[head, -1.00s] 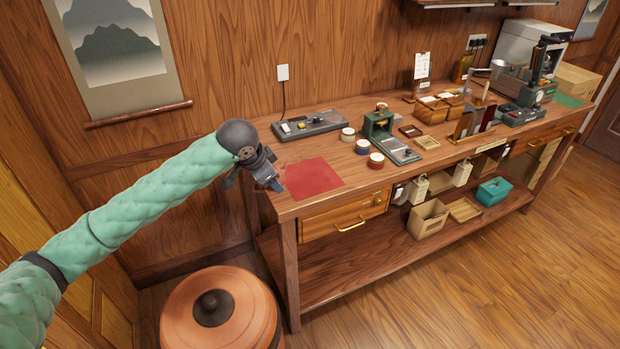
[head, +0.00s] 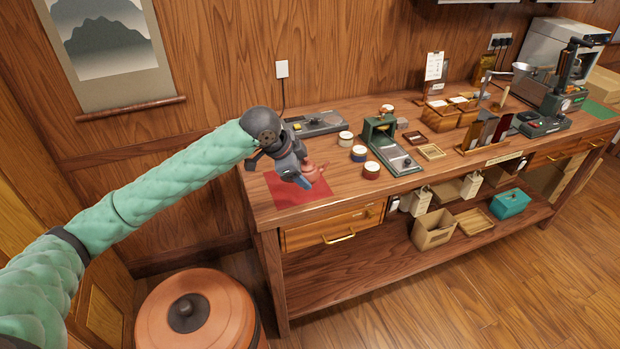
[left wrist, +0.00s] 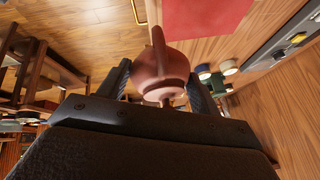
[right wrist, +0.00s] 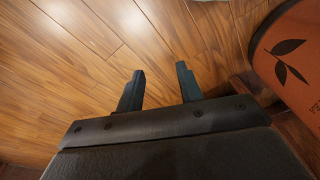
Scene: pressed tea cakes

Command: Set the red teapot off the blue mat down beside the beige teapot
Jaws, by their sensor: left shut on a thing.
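The small reddish-brown teapot (head: 313,171) is in my left gripper (head: 304,178), over the red mat (head: 288,197) at the table's left end. In the left wrist view the teapot (left wrist: 160,70) sits between the two fingers, its body near the tips, with a thin part pointing up the picture. The red mat (left wrist: 200,16) shows beyond it; a gap seems to separate them. My right gripper (right wrist: 157,88) is open and empty, with wooden floor behind it. I see no blue mat and no beige teapot in these views.
Several round tins (head: 358,153) and a green press-like stand (head: 380,132) stand right of the mat. A grey device (head: 316,123) lies behind it. A large orange-brown lidded vessel (head: 197,310) stands on the floor by the table's left end.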

